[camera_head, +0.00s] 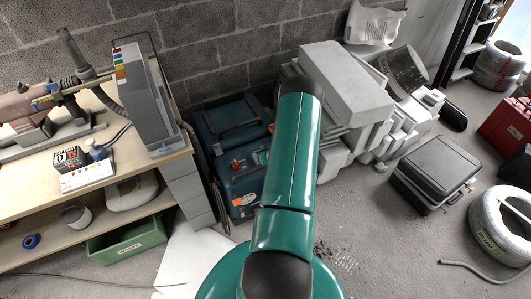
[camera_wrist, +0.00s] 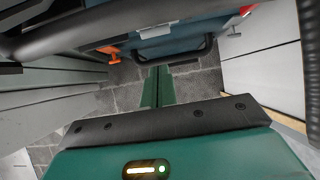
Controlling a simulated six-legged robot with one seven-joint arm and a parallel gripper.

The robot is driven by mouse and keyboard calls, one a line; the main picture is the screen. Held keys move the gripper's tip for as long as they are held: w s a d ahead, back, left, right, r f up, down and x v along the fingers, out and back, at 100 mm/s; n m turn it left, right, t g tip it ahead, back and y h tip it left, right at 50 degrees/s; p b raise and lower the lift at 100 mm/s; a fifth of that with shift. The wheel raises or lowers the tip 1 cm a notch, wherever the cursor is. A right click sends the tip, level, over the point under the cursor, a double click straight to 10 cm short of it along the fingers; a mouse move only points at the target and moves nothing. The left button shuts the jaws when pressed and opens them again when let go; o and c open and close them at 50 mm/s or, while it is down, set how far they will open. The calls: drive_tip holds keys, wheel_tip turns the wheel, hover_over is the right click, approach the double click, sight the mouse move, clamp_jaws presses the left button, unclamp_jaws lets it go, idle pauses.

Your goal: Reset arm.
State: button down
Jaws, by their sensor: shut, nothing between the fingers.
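My green arm (camera_head: 290,150) rises from the bottom middle of the head view and reaches away to a dark joint in front of the teal machines. The links beyond that joint and my gripper are hidden in this view. In the wrist view my gripper (camera_wrist: 158,88) shows two green fingers side by side, shut and empty, beyond a dark bolted plate. A blue-teal machine (camera_wrist: 170,42) with a dark handle lies ahead of the fingertips. Grey floor shows around the fingers.
A wooden workbench (camera_head: 30,185) with a green bin (camera_head: 127,242) beneath stands left. Teal machines (camera_head: 228,125) and stacked grey blocks (camera_head: 345,85) line the wall. A black case (camera_head: 435,172), a conduit reel (camera_head: 500,228) and a red box (camera_head: 508,125) stand right. Floor between is mostly open.

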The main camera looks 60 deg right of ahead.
drive_tip(key=s+a, duration=0.4)
drive_tip(key=s, duration=0.3)
drive_tip(key=shift+s+a+f, duration=0.15)
drive_tip(key=shift+a+f, duration=0.05)
drive_tip(key=shift+f, duration=0.25)
